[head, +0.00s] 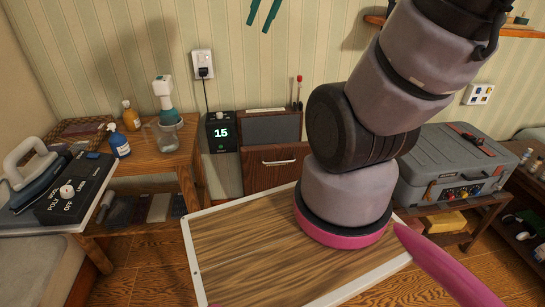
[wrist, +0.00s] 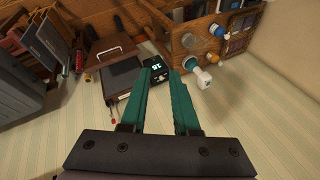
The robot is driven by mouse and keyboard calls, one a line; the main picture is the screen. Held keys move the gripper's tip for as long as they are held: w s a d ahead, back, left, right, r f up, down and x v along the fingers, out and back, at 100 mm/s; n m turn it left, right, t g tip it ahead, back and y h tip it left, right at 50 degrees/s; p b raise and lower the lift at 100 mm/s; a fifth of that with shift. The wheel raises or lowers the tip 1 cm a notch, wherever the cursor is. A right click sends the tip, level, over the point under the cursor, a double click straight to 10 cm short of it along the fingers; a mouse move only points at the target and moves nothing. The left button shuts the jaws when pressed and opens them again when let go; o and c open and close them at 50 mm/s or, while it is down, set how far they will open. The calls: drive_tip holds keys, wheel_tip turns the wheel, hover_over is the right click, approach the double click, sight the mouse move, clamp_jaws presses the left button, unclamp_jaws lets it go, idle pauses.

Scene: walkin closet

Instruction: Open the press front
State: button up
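The press stands against the striped wall, with a brown wooden front (head: 262,169) bearing a metal bar handle (head: 279,162). A dark grey panel (head: 272,129) rises behind the front's top edge. I cannot tell whether the front is fully shut; its lower part is hidden. In the wrist view the front (wrist: 112,42) and its pale handle (wrist: 107,51) are left of my fingers. My gripper (wrist: 160,72) is open and empty, its teal fingers apart. In the head view only its fingertips (head: 264,14) show at the top edge, well above the press and not touching it.
A control box (head: 221,132) reading 15 is left of the press, below a wall outlet (head: 203,64). A wooden table (head: 170,160) with bottles stands left. A grey case (head: 450,170) stands right. The wall above the press is clear.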

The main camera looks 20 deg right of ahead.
drive_tip(key=w+d+f+m+g+y, duration=0.2)
drive_tip(key=w+f+m+g+y, duration=0.1)
drive_tip(key=w+f+m, duration=0.4)
drive_tip(key=m+t+y, duration=0.8)
drive_tip(key=m, duration=1.6)
hover_over(280, 162)
drive_tip(key=s+d, duration=0.2)
drive_tip(key=s, duration=0.1)
wheel_tip(280, 162, down, 39)
drive_tip(key=s+d+f+m+t+h, duration=0.25)
drive_tip(key=f+m, duration=0.25)
drive_tip(key=f, duration=0.3)
drive_tip(key=s+d+f+m+t+h, duration=0.1)
drive_tip(key=s+f+m+t+h, duration=0.15)
drive_tip(key=f+m+t, duration=0.35)
drive_tip(key=w+a, duration=0.1)
drive_tip(key=w, duration=0.2)
drive_tip(key=w+a+g, duration=0.1)
drive_tip(key=w+a, duration=0.1)
drive_tip(key=w+a+g, duration=0.1)
drive_tip(key=w+a, duration=0.1)
drive_tip(key=w, duration=0.1)
drive_tip(key=shift+w+a+f+n+g, duration=0.1)
drive_tip(key=shift+w+f+n+g, duration=0.2)
drive_tip(key=shift+w+n, duration=0.1)
drive_tip(key=shift+s, duration=0.1)
clamp_jaws()
